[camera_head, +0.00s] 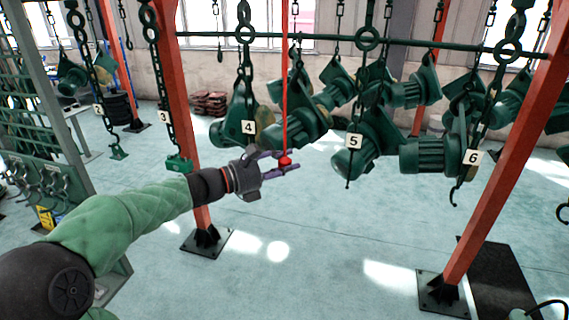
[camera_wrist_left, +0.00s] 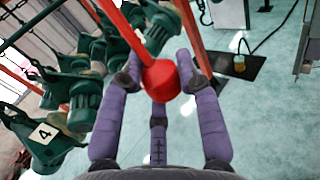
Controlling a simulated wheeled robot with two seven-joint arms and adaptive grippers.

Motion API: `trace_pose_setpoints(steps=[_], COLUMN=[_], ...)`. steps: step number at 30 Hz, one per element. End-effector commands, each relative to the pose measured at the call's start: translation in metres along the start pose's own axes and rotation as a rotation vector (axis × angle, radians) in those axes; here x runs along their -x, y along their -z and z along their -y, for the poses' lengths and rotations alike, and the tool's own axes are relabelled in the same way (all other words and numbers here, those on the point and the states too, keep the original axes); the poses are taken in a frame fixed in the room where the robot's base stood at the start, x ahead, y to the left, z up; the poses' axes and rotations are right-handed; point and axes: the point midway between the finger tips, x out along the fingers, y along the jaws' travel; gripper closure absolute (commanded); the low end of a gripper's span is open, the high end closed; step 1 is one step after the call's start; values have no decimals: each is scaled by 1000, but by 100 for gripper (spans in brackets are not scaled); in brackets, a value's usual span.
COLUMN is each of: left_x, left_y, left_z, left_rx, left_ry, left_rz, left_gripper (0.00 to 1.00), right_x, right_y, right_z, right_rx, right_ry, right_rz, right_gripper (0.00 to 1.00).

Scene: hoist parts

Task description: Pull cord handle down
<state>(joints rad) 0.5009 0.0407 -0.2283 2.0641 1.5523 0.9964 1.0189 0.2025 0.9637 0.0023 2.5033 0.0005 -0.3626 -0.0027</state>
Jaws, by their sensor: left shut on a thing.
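A red cord (camera_head: 285,80) hangs straight down and ends in a small red handle (camera_head: 285,162). My left gripper (camera_head: 287,163) reaches in from the left, and its purple fingers are shut on the red handle. In the left wrist view the red handle (camera_wrist_left: 161,80) sits between the purple fingers, with the cord running up from it. The side of the handle facing the palm shows; its far side is hidden. My right gripper is in neither view.
Several green hoists hang on chains from a green rail (camera_head: 400,41), with tags such as 4 (camera_head: 248,127), 5 (camera_head: 355,141) and 6 (camera_head: 473,157). Red posts (camera_head: 510,150) stand on dark floor plates. A green rack with hooks (camera_head: 45,160) is at left. The floor below the handle is clear.

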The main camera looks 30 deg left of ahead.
Motion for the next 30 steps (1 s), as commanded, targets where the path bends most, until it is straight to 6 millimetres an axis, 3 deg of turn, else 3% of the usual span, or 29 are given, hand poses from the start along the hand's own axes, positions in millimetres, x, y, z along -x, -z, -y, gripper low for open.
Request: trace_pose_setpoints(steps=[11,22,23,24,30], left_x=[0,-1,-1,-1,-1], left_y=[43,45,46,46,46], left_z=[1,2,2,2,1], left_rx=[1,3,3,4,4], left_ry=[3,5,5,5,4], left_rz=[-1,-4,-4,-5,-5], left_gripper=[100,100,58,47,44], right_x=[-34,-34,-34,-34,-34], right_y=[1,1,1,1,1], right_z=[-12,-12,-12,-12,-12], right_rx=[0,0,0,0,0], right_ry=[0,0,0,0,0], right_rz=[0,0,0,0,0], right_gripper=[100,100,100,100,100])
